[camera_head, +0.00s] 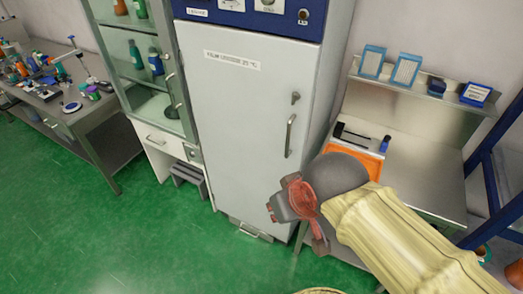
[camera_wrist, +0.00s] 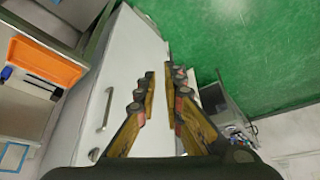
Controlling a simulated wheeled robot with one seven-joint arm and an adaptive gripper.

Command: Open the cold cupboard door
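The cold cupboard is a tall white cabinet with a blue top panel. Its door (camera_head: 240,120) looks shut and carries a temperature label. A vertical metal bar handle (camera_head: 289,135) is near the door's right edge, with a small lock or latch (camera_head: 295,97) above it. In the wrist view the door (camera_wrist: 135,45) lies behind the fingers, and the handle (camera_wrist: 106,109) is left of them. My gripper (camera_wrist: 160,72) is open and empty, with a gap between its fingertips, apart from the handle. In the head view my wrist is right of and below the handle; the fingers are not clear there.
A steel bench (camera_head: 425,170) with an orange tray (camera_head: 355,160) stands right of the cupboard. A glass-fronted cabinet (camera_head: 135,60) stands left, with a small grey step (camera_head: 188,177) by it. The green floor (camera_head: 160,240) in front of the door is clear.

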